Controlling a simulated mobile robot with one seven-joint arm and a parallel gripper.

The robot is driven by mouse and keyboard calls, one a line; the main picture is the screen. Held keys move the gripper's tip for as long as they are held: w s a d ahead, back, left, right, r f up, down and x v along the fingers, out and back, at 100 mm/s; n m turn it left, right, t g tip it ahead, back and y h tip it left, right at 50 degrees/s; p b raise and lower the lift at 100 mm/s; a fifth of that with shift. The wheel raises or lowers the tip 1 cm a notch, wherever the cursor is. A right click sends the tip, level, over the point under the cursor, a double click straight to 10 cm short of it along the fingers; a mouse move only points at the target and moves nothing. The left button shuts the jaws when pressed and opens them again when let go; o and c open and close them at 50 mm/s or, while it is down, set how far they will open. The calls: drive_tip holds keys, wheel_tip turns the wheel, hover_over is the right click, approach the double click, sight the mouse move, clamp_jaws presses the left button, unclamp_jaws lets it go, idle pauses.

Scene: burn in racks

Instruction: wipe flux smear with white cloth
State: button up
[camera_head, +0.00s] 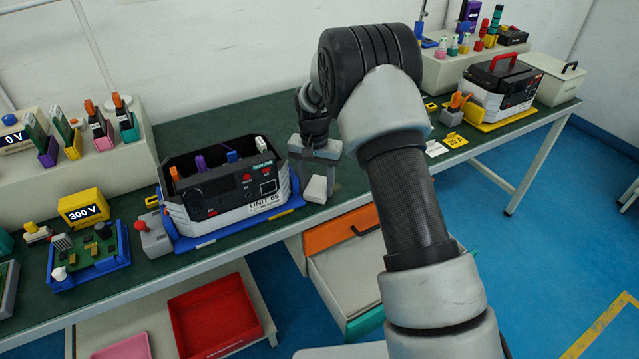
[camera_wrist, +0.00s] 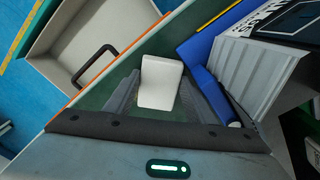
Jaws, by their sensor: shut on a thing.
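A white cloth, folded into a small block (camera_head: 316,189), is held in my gripper (camera_head: 316,172) just right of the unit marked UNIT 65 (camera_head: 225,190). In the wrist view the white cloth (camera_wrist: 160,82) sits between the two grey fingers of my gripper (camera_wrist: 160,95), which are shut on it. It is over the green bench top near the front edge; I cannot tell whether it touches the surface. I cannot make out a flux smear in either view.
The unit stands on a blue tray (camera_head: 248,226) left of my gripper. An open drawer (camera_head: 345,275) with an orange front lies below the bench edge. A green board in a blue holder (camera_head: 90,255) sits at left. Bench right of my gripper is partly hidden by my arm.

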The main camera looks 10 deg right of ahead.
sight(339, 186)
drive_tip(key=shift+s+a+f, duration=0.25)
drive_tip(key=shift+s+a, duration=0.1)
drive_tip(key=shift+a, duration=0.35)
drive_tip(key=shift+w+d+r, duration=0.1)
drive_tip(key=shift+w+d, duration=0.3)
drive_tip(key=shift+d, duration=0.45)
drive_tip(key=shift+w+d+r, duration=0.1)
drive_tip(key=shift+w+d, duration=0.3)
drive_tip(key=shift+d, duration=0.4)
drive_tip(key=shift+w+d+r, duration=0.1)
drive_tip(key=shift+w+d, duration=0.3)
drive_tip(key=shift+d, duration=0.45)
drive_tip(key=shift+w+d+f, duration=0.1)
drive_tip(key=shift+w+d, duration=0.2)
drive_tip(key=shift+d, duration=0.5)
drive_tip(key=shift+w+d+f, duration=0.1)
drive_tip(key=shift+w+d, duration=0.2)
drive_tip(key=shift+d, duration=0.45)
drive_tip(key=shift+r, duration=0.1)
drive_tip(key=shift+r+p, duration=1.8)
drive_tip(key=shift+r, duration=1.15)
drive_tip(key=shift+r+p, duration=0.95)
drive_tip(key=shift+r, duration=0.6)
